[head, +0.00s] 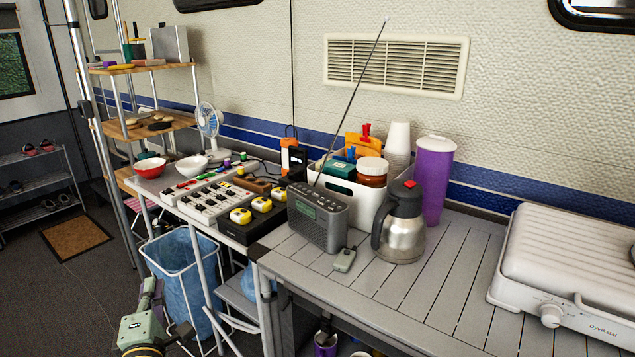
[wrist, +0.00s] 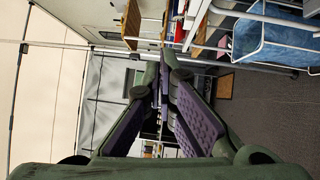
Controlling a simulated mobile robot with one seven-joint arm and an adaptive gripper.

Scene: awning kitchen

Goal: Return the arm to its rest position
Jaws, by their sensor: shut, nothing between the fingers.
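My gripper (wrist: 164,75) shows in the wrist view with its two purple-padded fingers drawn together at the tips and nothing between them. In the head view my green arm end (head: 140,325) is low at the left, in front of the blue-lined bin and below the table height. It appears apart from the bin and the tables. Much of the arm is out of the picture.
The blue-lined bin (head: 180,268) stands just behind the arm; it also shows in the wrist view (wrist: 270,40). A slatted table (head: 440,290) with a radio (head: 318,218) and steel jug (head: 400,225) is to the right. Open floor (head: 60,310) lies left.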

